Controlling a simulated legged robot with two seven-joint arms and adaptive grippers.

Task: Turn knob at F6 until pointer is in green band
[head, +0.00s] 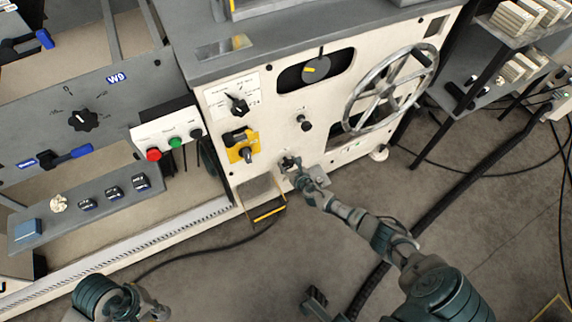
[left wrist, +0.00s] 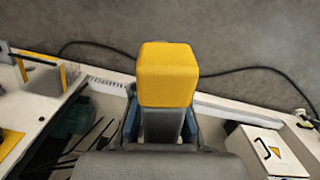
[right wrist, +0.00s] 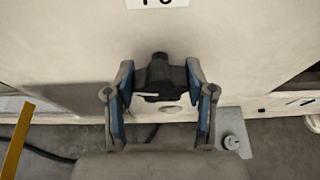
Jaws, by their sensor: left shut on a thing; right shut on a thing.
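The black knob (right wrist: 158,78) sticks out of the cream panel (right wrist: 60,40), below a white label (right wrist: 157,2) that is cut off at the top of the right wrist view. My right gripper (right wrist: 158,92) is shut on this knob, with a blue-padded finger on each side. In the head view my right gripper (head: 290,164) is at the panel's lower part and mostly hides the knob. My left gripper (left wrist: 160,125) is shut on a grey piece with a yellow block (left wrist: 167,75) at its end, away from the panel. I cannot make out a pointer in a green band.
A spoked handwheel (head: 390,88) projects at the panel's right. A dial with a yellow mark (head: 316,68), a small black knob (head: 305,123) and a yellow-plated switch (head: 242,147) sit above my right gripper. A yellow-edged bracket (head: 266,208) is below left. Cables cross the floor.

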